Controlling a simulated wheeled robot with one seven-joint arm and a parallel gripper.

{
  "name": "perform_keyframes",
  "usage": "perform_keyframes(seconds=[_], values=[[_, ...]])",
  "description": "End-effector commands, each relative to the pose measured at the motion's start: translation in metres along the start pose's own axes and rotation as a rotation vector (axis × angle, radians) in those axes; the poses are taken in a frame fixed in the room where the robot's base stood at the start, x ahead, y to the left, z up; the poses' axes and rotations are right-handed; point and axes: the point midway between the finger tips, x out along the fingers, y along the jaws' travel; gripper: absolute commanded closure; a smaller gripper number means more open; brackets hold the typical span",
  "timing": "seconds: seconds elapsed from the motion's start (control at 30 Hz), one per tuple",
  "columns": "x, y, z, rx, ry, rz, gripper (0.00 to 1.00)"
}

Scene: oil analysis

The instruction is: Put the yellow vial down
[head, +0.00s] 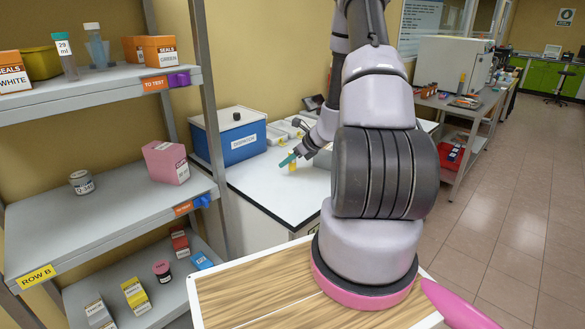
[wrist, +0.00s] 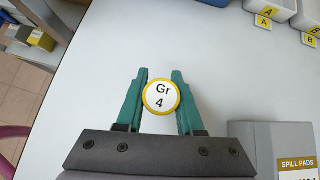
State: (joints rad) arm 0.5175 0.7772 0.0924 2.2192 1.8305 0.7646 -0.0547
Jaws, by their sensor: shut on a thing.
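The yellow vial (wrist: 162,97) is between the green fingers of my gripper (wrist: 160,74) in the wrist view, seen from above. Its round lid is white with a yellow rim and reads "Gr 4". My gripper is shut on it. In the head view the vial (head: 292,166) shows small and yellow at my gripper (head: 289,160), over the white worktop (head: 262,190). I cannot tell whether its base touches the worktop.
A grey spill pads box (wrist: 272,140) stands close at the right in the wrist view. A blue container (head: 240,140) stands at the worktop's back left. Bins with yellow labels (wrist: 265,17) line the far side.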

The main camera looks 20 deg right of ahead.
Motion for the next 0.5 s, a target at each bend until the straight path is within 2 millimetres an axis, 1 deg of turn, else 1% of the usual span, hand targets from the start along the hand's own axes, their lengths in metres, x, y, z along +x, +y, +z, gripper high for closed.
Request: perform_keyframes(seconds=[0.03,0.1,0.2,0.5], values=[[0.006,0.001,-0.008,0.005,0.002,0.002,1.00],[0.014,0.000,-0.015,0.004,0.002,0.002,1.00],[0.022,0.000,-0.023,0.003,0.002,0.001,1.00],[0.023,0.000,-0.024,0.001,0.001,-0.001,1.00]])
